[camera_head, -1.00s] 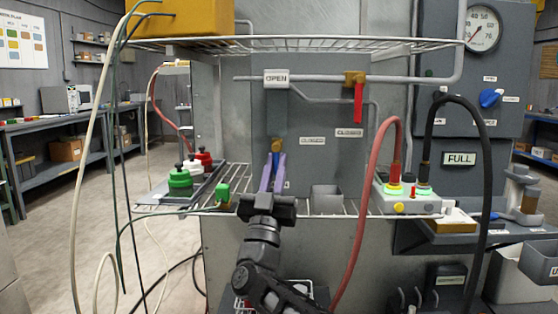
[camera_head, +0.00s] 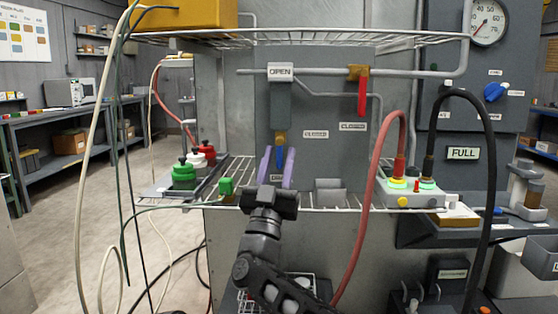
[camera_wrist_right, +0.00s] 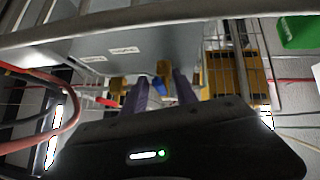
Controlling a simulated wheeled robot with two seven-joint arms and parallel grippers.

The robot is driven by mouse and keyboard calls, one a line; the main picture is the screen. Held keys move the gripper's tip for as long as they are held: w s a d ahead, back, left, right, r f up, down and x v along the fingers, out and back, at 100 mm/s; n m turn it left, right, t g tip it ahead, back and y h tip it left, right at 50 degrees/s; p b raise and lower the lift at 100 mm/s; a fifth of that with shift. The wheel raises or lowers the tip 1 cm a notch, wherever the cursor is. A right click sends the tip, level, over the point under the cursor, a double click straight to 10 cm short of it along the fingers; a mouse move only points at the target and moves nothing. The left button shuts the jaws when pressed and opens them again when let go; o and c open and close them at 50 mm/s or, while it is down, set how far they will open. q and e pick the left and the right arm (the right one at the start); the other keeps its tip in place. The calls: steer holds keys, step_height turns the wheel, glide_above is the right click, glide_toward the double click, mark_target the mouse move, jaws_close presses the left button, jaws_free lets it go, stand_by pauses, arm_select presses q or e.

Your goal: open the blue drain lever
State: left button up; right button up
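The blue drain lever (camera_head: 280,157) hangs down from a brass valve (camera_head: 280,137) on the grey panel. It also shows in the right wrist view (camera_wrist_right: 158,91) between the purple fingers. My right gripper (camera_head: 278,157) comes up from below and is open. Its two purple fingers stand one on each side of the lever, with gaps showing; I cannot tell whether the fingertips are level with it in depth. In the right wrist view (camera_wrist_right: 160,82) the valve lies just beyond the fingertips. My left gripper is not in view.
A red lever (camera_head: 362,97) hangs at the right on the same panel. An "OPEN" sign (camera_head: 281,72) is above. A red hose (camera_head: 369,200) rises at right.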

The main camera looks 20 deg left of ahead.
steer(key=b+v, duration=0.2)
steer(key=v, duration=0.5)
steer(key=shift+s+f+b, duration=0.25)
steer(key=shift+s+b, duration=0.1)
stand_by(0.9)
